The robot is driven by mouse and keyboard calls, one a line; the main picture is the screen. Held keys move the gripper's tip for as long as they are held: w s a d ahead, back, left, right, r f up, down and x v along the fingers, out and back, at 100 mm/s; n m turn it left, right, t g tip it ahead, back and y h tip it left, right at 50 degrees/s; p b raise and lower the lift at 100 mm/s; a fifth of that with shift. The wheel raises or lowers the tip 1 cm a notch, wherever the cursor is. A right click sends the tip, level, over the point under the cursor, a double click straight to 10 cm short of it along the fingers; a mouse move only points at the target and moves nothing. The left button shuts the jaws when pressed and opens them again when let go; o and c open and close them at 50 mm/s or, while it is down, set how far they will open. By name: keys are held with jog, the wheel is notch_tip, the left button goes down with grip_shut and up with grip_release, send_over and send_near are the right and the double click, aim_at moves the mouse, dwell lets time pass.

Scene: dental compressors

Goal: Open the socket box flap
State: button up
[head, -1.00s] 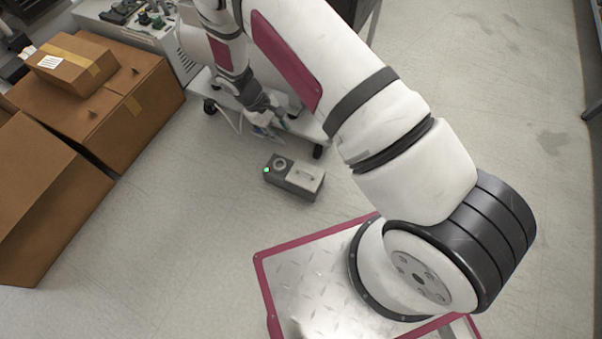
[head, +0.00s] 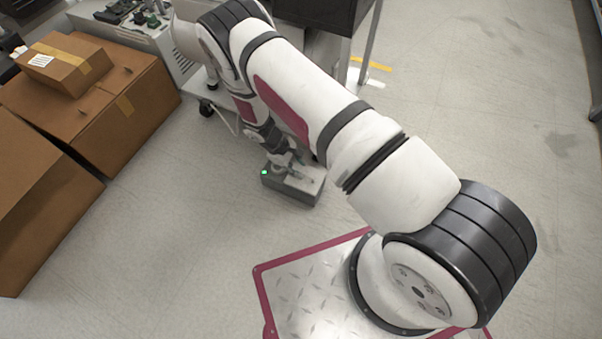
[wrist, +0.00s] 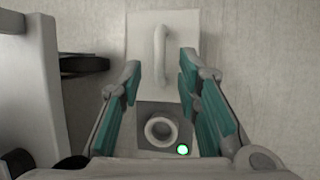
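The socket box (head: 290,194) is a small grey box on the floor, with a green light at its left end in the head view. Its pale flap (wrist: 139,30) lies flat on the box and carries a raised, light bar handle (wrist: 160,48). A round socket (wrist: 160,131) sits on the dark part beside the flap, near the green light (wrist: 182,150). My gripper (wrist: 160,66) is open, its teal-padded fingers on either side of the handle's line with gaps showing. Whether the fingertips reach handle height is unclear. In the head view my gripper (head: 284,160) partly covers the box top.
Cardboard boxes (head: 90,100) stand at the left. A wheeled cart (head: 208,90) is behind the socket box, and a caster wheel (wrist: 84,65) shows close left in the wrist view. The floor around the box's front is clear.

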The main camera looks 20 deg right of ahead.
aim_at(305, 175)
jog(key=shift+b+x, duration=0.4)
jog(key=shift+x, duration=1.05)
grip_shut()
